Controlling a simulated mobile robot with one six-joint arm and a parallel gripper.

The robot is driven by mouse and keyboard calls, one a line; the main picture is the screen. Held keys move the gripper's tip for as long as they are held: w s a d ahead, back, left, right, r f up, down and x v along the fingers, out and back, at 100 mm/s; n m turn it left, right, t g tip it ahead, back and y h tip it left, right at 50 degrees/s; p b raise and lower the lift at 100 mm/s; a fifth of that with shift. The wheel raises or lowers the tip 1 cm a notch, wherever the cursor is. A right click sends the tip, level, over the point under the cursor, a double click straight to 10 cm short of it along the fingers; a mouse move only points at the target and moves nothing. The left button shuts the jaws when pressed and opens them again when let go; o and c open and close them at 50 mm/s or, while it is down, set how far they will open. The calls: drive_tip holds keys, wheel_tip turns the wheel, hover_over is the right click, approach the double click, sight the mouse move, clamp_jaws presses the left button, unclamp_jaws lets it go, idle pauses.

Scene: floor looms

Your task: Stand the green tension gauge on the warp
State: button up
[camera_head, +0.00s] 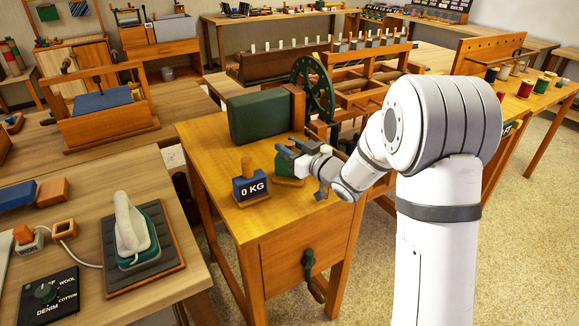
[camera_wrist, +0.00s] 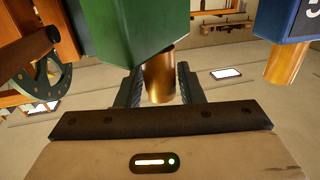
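The green tension gauge (camera_head: 290,166) stands on the wooden bench top behind the blue block, partly hidden by my gripper (camera_head: 303,150). In the wrist view its green body (camera_wrist: 140,30) appears upside down, with its copper-coloured knob (camera_wrist: 160,78) between the two fingers of my gripper (camera_wrist: 160,88). The fingers look open around the knob, with narrow gaps at its sides. A blue block marked "0 KG" (camera_head: 250,188) with a wooden knob stands next to the gauge; it also shows in the wrist view (camera_wrist: 288,20). I cannot make out the warp clearly.
A large dark green block (camera_head: 262,116) stands behind the gauge on the bench. A green wheel (camera_head: 312,88) and a wooden loom frame (camera_head: 345,75) rise behind it. The bench's front part (camera_head: 290,212) is clear. An iron (camera_head: 132,232) rests on the left table.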

clamp_jaws()
drive_tip(key=shift+r, duration=0.1)
idle(0.3)
